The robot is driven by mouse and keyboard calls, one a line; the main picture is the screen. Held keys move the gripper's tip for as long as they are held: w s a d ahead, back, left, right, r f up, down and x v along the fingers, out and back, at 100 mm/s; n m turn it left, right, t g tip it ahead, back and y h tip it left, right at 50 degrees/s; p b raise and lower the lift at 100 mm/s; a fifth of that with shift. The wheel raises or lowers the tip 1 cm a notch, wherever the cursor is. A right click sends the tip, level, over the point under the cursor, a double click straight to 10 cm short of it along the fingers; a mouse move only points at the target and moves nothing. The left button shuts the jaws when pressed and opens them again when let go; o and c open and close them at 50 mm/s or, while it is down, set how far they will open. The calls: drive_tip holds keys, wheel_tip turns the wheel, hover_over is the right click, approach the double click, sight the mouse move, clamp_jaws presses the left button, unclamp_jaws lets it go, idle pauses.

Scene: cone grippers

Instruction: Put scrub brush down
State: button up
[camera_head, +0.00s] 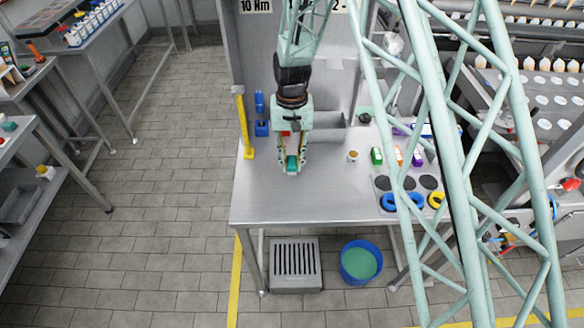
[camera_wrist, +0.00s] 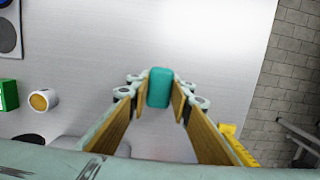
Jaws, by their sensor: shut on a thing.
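My gripper (camera_head: 292,165) is over the left part of the steel table (camera_head: 290,205). It is shut on the scrub brush (camera_head: 291,161), of which a teal end shows between the fingers. In the wrist view the teal scrub brush (camera_wrist: 159,87) sits between the two fingertips, with bare table around it. The rest of the brush is hidden by the gripper. I cannot tell whether the brush touches the tabletop.
A yellow post (camera_head: 245,125) and a blue tool (camera_head: 261,115) stand left of my gripper. A small jar (camera_head: 352,156), small boxes (camera_head: 376,156) and a panel with rings (camera_head: 410,192) are to the right. The table's front middle is clear.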

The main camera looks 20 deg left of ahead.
sight(292, 169)
drive_tip(key=shift+f, duration=1.35)
drive_tip(key=shift+f, duration=0.2)
drive_tip(key=o, duration=1)
drive_tip(key=shift+r, duration=0.2)
drive_tip(key=shift+w+a+r, duration=0.1)
drive_tip(key=shift+w+r, duration=0.15)
drive_tip(key=shift+r, duration=1.75)
drive_tip(key=shift+w+a+r, duration=0.1)
drive_tip(key=shift+w+r, duration=0.1)
drive_tip(key=shift+r, duration=1.75)
drive_tip(key=shift+w+r, duration=0.25)
drive_tip(key=shift+r, duration=1.75)
drive_tip(key=shift+r, duration=0.1)
